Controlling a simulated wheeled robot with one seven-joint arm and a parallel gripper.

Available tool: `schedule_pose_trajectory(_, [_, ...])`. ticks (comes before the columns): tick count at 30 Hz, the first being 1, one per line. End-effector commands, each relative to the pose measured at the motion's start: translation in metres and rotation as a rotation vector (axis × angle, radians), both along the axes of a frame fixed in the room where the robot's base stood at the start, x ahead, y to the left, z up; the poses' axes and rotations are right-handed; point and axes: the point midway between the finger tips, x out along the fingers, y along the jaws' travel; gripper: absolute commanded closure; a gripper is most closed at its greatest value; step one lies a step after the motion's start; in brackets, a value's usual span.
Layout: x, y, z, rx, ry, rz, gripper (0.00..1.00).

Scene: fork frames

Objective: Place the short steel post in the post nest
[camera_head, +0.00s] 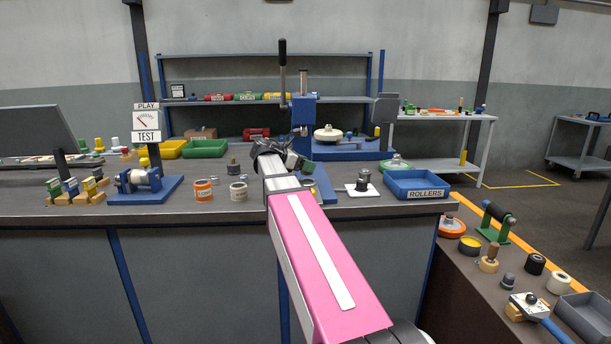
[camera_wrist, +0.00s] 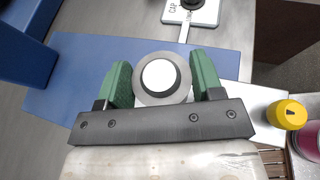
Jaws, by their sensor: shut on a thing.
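My gripper (camera_wrist: 163,79) has green fingers and is shut on a round steel piece with a bright flat top, which looks like the short steel post (camera_wrist: 160,75). The post is seen end-on from above, over a blue plate (camera_wrist: 75,80). A wider grey round shape surrounds its bright top. I cannot tell whether the post touches anything below it. In the head view my gripper (camera_head: 294,164) is over the bench in front of the press, and my arm hides most of it. I cannot make out the post nest for certain.
The blue lever press (camera_head: 303,112) stands behind my gripper. A white plate marked CAP (camera_wrist: 203,15) lies beyond the blue plate. A blue ROLLERS bin (camera_head: 418,186) is at right; orange (camera_head: 203,190) and white (camera_head: 238,191) rolls are at left. A yellow-topped piece (camera_wrist: 288,114) is nearby.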

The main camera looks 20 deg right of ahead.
Motion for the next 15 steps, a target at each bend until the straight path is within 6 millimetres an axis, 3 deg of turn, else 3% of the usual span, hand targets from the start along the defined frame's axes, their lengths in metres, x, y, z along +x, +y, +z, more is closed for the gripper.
schedule_pose_trajectory(10, [-0.001,0.0,-0.035,-0.001,0.002,0.0,0.8])
schedule_pose_trajectory(15, [0.0,0.0,-0.039,-0.001,-0.001,0.0,0.8])
